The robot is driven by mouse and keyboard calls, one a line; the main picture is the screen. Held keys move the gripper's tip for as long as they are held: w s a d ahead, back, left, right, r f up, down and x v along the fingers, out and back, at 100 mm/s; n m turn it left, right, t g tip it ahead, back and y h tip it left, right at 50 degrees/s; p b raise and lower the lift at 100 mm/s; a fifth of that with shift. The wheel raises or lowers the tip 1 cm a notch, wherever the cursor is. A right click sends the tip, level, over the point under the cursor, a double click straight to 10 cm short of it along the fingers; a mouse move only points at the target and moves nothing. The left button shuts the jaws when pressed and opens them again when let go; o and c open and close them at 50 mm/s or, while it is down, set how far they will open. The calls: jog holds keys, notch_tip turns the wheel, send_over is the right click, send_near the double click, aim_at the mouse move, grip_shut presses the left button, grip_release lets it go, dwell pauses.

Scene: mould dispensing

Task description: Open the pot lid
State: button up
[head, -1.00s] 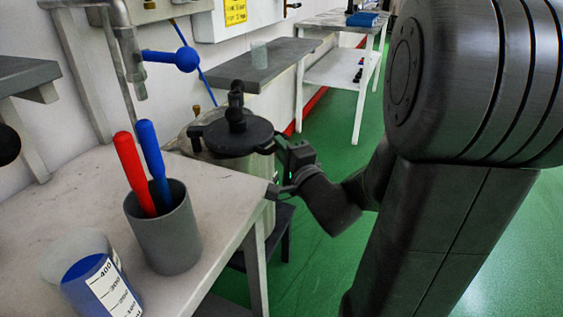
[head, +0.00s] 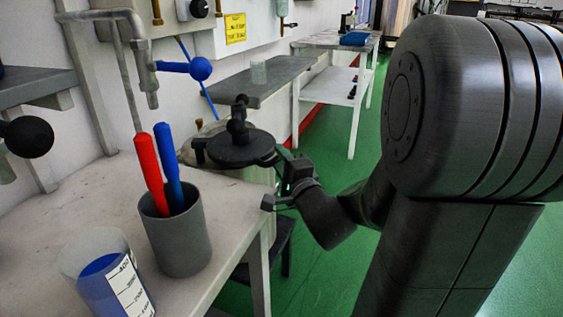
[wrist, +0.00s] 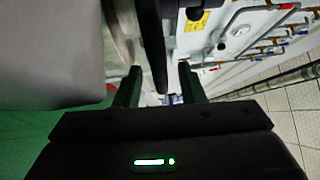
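The pot (head: 262,174) stands beyond the grey table, its light body partly hidden by the table and my gripper. Its round black lid (head: 238,152) lies on top, with an upright black handle or clamp in the middle. My gripper (head: 272,180) is at the lid's right edge. In the wrist view its two fingers (wrist: 160,84) are apart, and a dark upright bar (wrist: 153,45), apparently the lid's edge, lies between them. A gap shows on each side of this bar. Whether the lid is lifted at all cannot be told.
On the near table (head: 90,208) stand a grey cup (head: 182,240) with a red and a blue stick and a beaker (head: 112,285) of blue liquid. A blue-knobbed valve (head: 200,69) juts from the wall. Green floor is free at right.

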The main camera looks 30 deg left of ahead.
jog(key=p+v, duration=0.1)
jog(key=v, duration=1.3)
jog(key=shift+p, duration=0.4)
jog(key=shift+w+a, duration=0.1)
